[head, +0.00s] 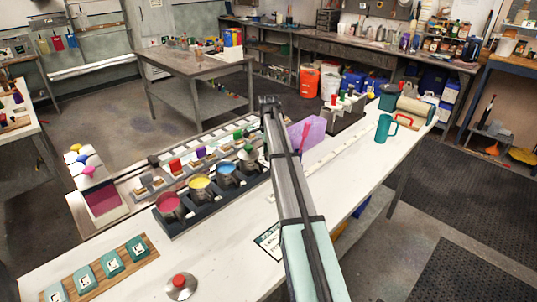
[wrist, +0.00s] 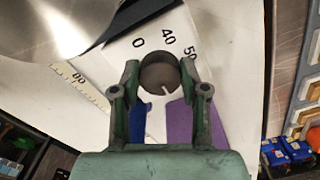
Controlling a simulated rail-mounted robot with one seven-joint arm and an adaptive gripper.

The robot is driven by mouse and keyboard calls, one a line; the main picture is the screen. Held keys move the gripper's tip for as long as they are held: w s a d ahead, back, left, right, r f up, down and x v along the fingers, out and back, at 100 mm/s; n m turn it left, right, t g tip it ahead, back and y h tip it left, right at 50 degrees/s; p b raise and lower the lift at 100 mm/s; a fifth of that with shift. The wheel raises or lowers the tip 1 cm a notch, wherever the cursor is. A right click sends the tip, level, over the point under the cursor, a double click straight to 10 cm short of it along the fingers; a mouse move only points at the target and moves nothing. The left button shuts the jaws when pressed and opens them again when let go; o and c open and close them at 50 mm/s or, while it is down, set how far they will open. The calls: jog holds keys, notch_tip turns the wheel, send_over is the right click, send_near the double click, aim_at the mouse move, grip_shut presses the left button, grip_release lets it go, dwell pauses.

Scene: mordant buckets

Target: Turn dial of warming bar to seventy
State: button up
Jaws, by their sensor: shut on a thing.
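The dial (wrist: 158,78) is a dark round knob with a short white pointer line toward its lower right in the wrist view. Figures 0, 40 and 50 are printed on the pale plate (wrist: 122,50) above it; seventy cannot be read. My gripper (wrist: 160,70) is shut on the dial, with one green finger at each side. In the head view a dark bar (head: 215,213) holding several dye pots, probably the warming bar, stands on the white bench. My arm hides the dial there.
A shiny metal vessel (wrist: 60,25) is close to the dial at upper left in the wrist view. A teal mug (head: 383,129) is farther right.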

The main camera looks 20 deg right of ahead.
jog(key=shift+m, duration=1)
jog(key=o, duration=1.1)
jog(key=shift+o, duration=0.2)
notch_tip(320, 180, up, 12)
